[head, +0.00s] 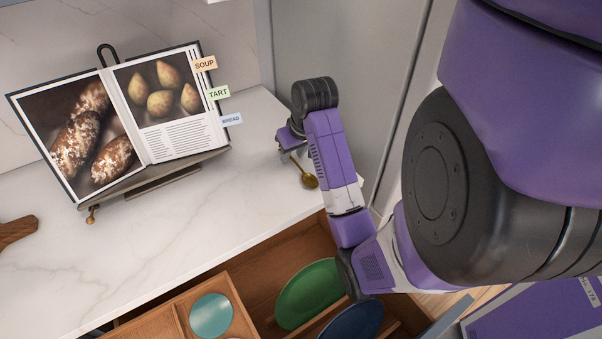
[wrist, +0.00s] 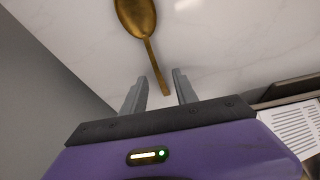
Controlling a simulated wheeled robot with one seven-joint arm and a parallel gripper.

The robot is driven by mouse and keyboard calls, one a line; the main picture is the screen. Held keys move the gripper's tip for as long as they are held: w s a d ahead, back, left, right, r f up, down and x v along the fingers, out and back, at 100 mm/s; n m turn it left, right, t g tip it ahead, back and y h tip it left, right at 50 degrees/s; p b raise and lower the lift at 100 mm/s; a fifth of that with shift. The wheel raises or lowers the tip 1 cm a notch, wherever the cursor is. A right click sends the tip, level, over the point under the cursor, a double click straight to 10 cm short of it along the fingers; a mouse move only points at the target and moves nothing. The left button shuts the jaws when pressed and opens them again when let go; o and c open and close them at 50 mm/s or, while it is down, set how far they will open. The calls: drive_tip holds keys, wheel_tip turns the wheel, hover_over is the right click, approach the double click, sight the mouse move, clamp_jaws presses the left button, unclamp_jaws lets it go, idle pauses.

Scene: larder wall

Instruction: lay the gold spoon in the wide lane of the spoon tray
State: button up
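The gold spoon (head: 308,181) is at the right end of the white counter, its bowl toward the counter's front edge. In the wrist view the spoon (wrist: 137,16) points its bowl away from my gripper, and its handle end lies between the fingertips. My gripper (head: 290,146) is low over the counter; in the wrist view my gripper (wrist: 158,83) is open, with a gap on both sides of the handle. A wooden tray (head: 180,312) with a divider shows at the bottom of the head view; I cannot tell whether it is the spoon tray or which lane is wide.
An open wooden drawer (head: 262,276) below the counter holds a green plate (head: 308,292) and a dark blue plate (head: 352,322). A teal round piece (head: 211,315) sits in the tray. A cookbook on a stand (head: 165,133) fills the counter's back left. The counter's middle is clear.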

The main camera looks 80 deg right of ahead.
drive_tip(key=shift+w+d+f, duration=0.1)
drive_tip(key=shift+f, duration=0.3)
clamp_jaws()
idle(1.2)
